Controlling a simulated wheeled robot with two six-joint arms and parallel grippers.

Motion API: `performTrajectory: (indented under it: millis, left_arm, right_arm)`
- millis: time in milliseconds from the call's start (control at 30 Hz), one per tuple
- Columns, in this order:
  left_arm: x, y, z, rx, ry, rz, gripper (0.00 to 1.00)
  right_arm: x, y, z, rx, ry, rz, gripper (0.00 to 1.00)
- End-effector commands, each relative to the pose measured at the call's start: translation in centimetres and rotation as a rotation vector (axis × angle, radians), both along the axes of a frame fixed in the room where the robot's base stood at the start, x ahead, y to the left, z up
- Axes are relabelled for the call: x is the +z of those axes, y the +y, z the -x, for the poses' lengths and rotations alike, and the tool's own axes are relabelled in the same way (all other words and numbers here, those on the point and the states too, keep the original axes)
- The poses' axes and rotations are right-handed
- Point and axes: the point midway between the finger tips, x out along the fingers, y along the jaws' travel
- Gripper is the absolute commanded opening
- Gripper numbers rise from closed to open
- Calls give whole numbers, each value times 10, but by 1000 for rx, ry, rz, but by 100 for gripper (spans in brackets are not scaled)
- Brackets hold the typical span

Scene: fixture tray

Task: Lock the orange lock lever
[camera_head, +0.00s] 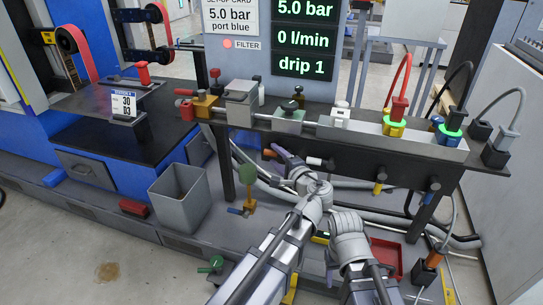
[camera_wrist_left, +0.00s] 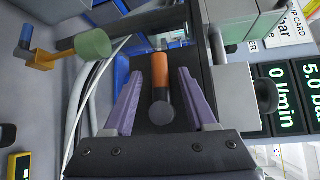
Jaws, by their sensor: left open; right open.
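The orange lock lever (camera_wrist_left: 160,68) shows in the left wrist view as an orange rod with a dark grey rounded end. It lies between the two purple fingers of my left gripper (camera_wrist_left: 153,98), with a visible gap on both sides. The left gripper is open and its fingers do not press on the lever. In the head view my left gripper (camera_head: 288,158) reaches under the bench edge, and the wrist hides part of this area.
A green-topped valve (camera_head: 248,175) stands left of the left gripper; it also shows in the wrist view (camera_wrist_left: 92,45). The black bench (camera_head: 340,140) overhangs the gripper. A grey bin (camera_head: 179,195) stands left, a red tray (camera_head: 387,258) right. Hoses run behind.

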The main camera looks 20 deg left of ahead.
Motion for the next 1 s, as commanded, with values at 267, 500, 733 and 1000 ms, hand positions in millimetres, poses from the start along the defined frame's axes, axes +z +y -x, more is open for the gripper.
performTrajectory:
  millis: [267,500,733,1000]
  left_arm:
    - [0,0,0,0,0,0,40]
    - [0,0,0,0,0,0,13]
    - [0,0,0,0,0,0,0]
    - [0,0,0,0,0,0,0]
  right_arm:
    - [0,0,0,0,0,0,57]
    - [0,0,0,0,0,0,57]
    - [0,0,0,0,0,0,57]
    - [0,0,0,0,0,0,57]
